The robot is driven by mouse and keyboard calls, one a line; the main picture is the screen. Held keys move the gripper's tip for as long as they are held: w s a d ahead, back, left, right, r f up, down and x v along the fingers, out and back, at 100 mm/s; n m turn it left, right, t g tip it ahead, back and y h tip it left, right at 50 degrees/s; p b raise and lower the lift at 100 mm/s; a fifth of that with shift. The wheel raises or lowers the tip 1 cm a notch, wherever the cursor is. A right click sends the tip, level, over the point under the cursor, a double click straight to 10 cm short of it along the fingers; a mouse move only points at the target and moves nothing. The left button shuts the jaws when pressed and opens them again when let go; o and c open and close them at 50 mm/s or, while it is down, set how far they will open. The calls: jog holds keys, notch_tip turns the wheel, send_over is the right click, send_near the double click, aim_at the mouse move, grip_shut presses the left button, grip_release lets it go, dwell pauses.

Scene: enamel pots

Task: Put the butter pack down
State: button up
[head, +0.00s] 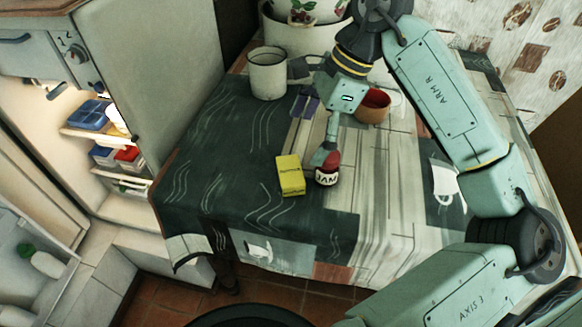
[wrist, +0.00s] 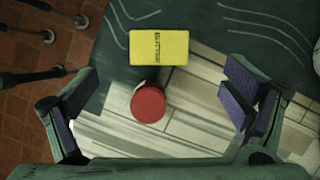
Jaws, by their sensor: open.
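The butter pack (head: 290,175) is a yellow box lying on the table, just left of the jam jar in the head view. In the wrist view the butter pack (wrist: 158,47) lies flat above the jar's red lid, beyond the fingers and clear of them. My gripper (head: 318,125) is open and empty above the table. In the wrist view my gripper (wrist: 157,97) has its purple-padded fingers spread wide, with the red lid seen between them.
The jam jar (head: 327,180) stands close beside the pack. A white enamel mug (head: 268,77), a brown bowl (head: 373,108) and a large pot (head: 300,38) stand farther back. An open fridge (head: 110,150) is at the left. The front of the tablecloth (head: 230,205) is clear.

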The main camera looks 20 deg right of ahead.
send_over(290, 170)
jog(key=d, duration=0.2)
notch_tip(290, 170, down, 4)
jog(key=shift+s+a+f+p, duration=0.1)
jog(key=shift+s+a+p, duration=0.05)
jog(key=shift+p, duration=0.15)
jog(key=shift+p+x, duration=0.95)
jog(key=shift+x, duration=1.7)
jog(key=shift+c, duration=0.4)
jog(key=c, duration=1.4)
